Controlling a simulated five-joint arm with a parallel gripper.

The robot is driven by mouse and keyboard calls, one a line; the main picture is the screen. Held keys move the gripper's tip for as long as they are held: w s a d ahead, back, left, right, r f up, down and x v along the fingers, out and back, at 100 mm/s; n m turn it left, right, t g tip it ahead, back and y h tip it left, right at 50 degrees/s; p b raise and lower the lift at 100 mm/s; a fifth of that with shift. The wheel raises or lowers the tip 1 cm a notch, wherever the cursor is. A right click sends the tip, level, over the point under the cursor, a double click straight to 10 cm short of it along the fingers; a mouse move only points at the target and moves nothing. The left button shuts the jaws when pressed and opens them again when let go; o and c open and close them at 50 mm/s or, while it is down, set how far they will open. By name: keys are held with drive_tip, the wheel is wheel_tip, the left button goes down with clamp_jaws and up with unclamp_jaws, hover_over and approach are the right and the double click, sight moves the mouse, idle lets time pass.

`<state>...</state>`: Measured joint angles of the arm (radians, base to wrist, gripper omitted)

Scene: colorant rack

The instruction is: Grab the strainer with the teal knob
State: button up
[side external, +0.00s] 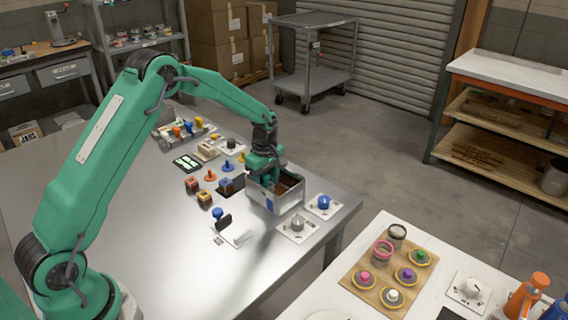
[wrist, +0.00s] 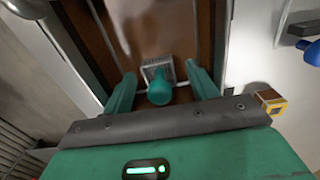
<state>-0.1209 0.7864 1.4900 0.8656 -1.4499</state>
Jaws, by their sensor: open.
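The teal knob (wrist: 160,90) shows in the wrist view, standing on a small square grey strainer (wrist: 156,67). The strainer sits inside a box with a brown interior. In the side view, the box (side external: 262,196) has light metal walls and stands near the table's right edge. My gripper (wrist: 162,88) is open, with its teal fingers on the left and right of the knob. A gap shows on both sides of the knob. In the side view my gripper (side external: 264,176) reaches down into the box, and the strainer is hidden there.
White plates with a blue knob (side external: 323,202) and a grey knob (side external: 297,223) lie right of the box. Brown blocks (side external: 193,184), orange and blue pegs, and a dark bracket (side external: 231,184) stand to its left.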

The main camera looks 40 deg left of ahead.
sight(266, 174)
drive_tip(key=c, duration=1.1)
drive_tip(key=shift+o, duration=0.2)
drive_tip(key=shift+r, duration=0.1)
drive_tip(key=shift+r, duration=0.75)
wheel_tip(266, 174, up, 2)
drive_tip(key=shift+r, duration=0.2)
drive_tip(key=s+d+r, duration=0.4)
drive_tip(key=d+r, duration=0.3)
drive_tip(key=d, duration=0.3)
drive_tip(key=shift+s+d, duration=0.35)
drive_tip(key=shift+s, duration=0.05)
